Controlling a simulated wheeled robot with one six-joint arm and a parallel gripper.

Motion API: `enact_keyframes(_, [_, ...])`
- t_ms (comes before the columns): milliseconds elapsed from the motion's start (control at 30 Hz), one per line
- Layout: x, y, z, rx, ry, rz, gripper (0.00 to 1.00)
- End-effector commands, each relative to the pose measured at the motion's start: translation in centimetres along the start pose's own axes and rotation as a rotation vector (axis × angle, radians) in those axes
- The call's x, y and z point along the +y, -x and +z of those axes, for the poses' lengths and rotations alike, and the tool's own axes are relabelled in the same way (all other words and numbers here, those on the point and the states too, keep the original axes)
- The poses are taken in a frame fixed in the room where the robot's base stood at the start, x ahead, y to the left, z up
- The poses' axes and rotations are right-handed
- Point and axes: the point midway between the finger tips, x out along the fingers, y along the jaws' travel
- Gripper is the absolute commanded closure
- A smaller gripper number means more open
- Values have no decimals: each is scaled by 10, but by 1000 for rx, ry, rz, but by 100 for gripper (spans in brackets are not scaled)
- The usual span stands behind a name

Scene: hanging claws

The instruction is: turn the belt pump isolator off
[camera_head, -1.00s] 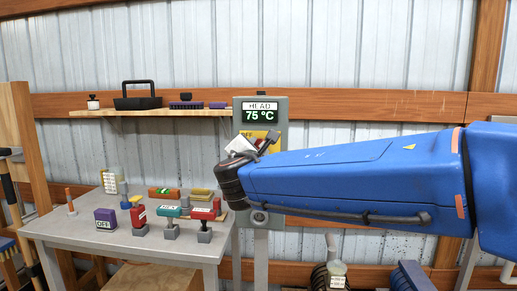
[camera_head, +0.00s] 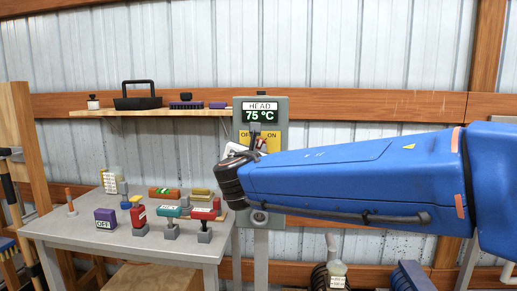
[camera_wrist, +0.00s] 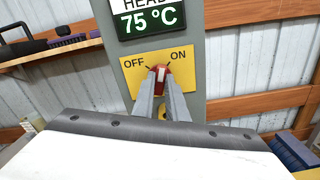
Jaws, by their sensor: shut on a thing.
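The isolator's red knob (camera_wrist: 160,73) with a white stripe sits on a yellow plate (camera_wrist: 189,66) marked OFF on the left and ON on the right. In the wrist view the knob stands roughly upright, between the two marks. My gripper (camera_wrist: 161,86) is shut on the knob, one finger on each side. In the head view the plate (camera_head: 272,134) shows below the display, and my gripper (camera_head: 252,146) and wrist hide the knob and the plate's lower part.
A grey panel (camera_head: 281,182) carries the plate and a HEAD display (camera_head: 260,114) reading 75 °C. A grey table (camera_head: 130,236) at left holds several coloured blocks and tags. A wall shelf (camera_head: 150,113) above it holds a black caddy (camera_head: 138,98).

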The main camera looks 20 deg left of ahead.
Motion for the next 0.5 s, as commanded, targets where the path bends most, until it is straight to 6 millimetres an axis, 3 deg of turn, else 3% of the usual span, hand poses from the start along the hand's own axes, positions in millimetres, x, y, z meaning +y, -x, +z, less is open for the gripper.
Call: enact_keyframes(500, [0, 0, -1, 2, 100, -1, 100])
